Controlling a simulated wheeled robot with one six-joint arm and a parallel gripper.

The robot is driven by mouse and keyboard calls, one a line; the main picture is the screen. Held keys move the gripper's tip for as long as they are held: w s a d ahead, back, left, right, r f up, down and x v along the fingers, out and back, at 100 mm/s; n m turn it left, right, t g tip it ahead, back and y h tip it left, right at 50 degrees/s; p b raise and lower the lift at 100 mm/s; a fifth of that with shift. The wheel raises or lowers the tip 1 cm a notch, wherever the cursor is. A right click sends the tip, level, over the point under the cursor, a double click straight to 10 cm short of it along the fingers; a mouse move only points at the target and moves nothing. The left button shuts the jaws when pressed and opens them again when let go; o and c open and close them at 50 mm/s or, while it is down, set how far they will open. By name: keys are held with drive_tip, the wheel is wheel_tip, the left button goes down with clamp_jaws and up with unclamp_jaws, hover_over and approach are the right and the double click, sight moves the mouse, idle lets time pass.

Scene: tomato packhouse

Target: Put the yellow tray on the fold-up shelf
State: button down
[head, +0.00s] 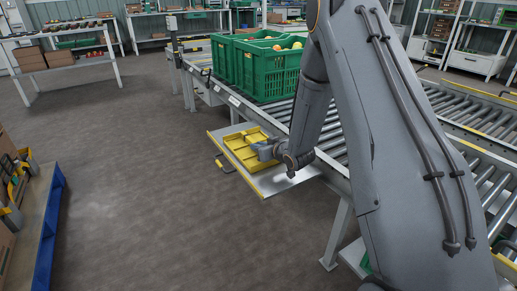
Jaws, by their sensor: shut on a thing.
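The yellow tray (240,148) is a shallow tray with dividers. It is at the fold-up shelf (273,182), a pale flat board sticking out level from the side of the roller conveyor. The tray lies over the shelf's top, towards its far part; I cannot tell whether it rests fully on it. My gripper (264,151) is at the tray's right side and shut on it. My arm comes down from the upper right and hides part of the shelf and conveyor behind it.
Green crates (268,72) with produce stand on the roller conveyor (275,112) behind the shelf. A blue-edged stand (47,225) with boxes and yellow items is at the left edge. The floor (130,190) between it and the shelf is clear. Tables line the back.

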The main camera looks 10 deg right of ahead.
drive_tip(key=shift+f, duration=0.15)
drive_tip(key=c, duration=1.7)
unclamp_jaws()
